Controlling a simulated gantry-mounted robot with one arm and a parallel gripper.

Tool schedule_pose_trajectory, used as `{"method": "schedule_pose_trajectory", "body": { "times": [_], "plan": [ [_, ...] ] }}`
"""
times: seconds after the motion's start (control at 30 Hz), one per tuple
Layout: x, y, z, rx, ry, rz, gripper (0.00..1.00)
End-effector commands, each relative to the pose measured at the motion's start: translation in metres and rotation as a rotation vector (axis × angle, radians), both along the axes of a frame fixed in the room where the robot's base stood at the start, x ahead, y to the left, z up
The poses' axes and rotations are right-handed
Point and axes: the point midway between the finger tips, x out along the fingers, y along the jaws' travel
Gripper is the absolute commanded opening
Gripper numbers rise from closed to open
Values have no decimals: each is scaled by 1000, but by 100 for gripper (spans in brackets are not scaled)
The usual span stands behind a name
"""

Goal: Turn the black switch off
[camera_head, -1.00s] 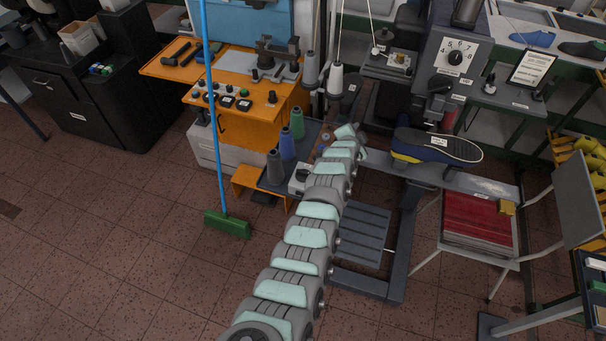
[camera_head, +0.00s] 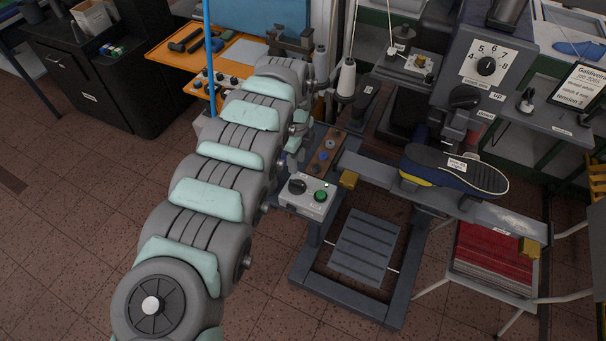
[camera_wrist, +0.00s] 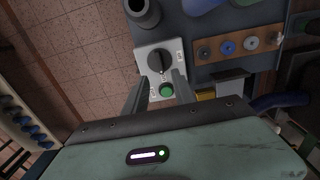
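A black rotary switch (camera_head: 297,187) sits on a pale grey control box (camera_head: 309,208), beside a green button (camera_head: 321,196). In the wrist view the black switch (camera_wrist: 158,62) is just beyond my fingertips, with the green button (camera_wrist: 167,90) between the fingers. My gripper (camera_wrist: 162,77) is open and empty, its fingers on either side of the box's face. I cannot tell whether the fingers touch the box. Small labels stand by the switch, too small to read surely. In the head view my arm hides most of the gripper.
A brown strip with coloured washers (camera_wrist: 228,47) lies right of the box. A shoe sole (camera_head: 455,170) rests on the grey machine arm (camera_head: 500,215). A machine with a numbered dial (camera_head: 487,66) stands behind. Spools (camera_head: 346,80) stand near my arm. The floor at left is clear.

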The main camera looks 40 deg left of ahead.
Motion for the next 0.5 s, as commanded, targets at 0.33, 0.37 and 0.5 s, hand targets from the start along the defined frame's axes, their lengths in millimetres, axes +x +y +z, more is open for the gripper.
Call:
{"method": "schedule_pose_trajectory", "body": {
  "times": [0.33, 0.37, 0.5],
  "plan": [
    [2, -2, -61, -2, -4, 0, 32],
    [2, -1, -66, -2, -4, 1, 32],
    [2, -2, -83, -2, -3, 0, 32]
  ]
}}
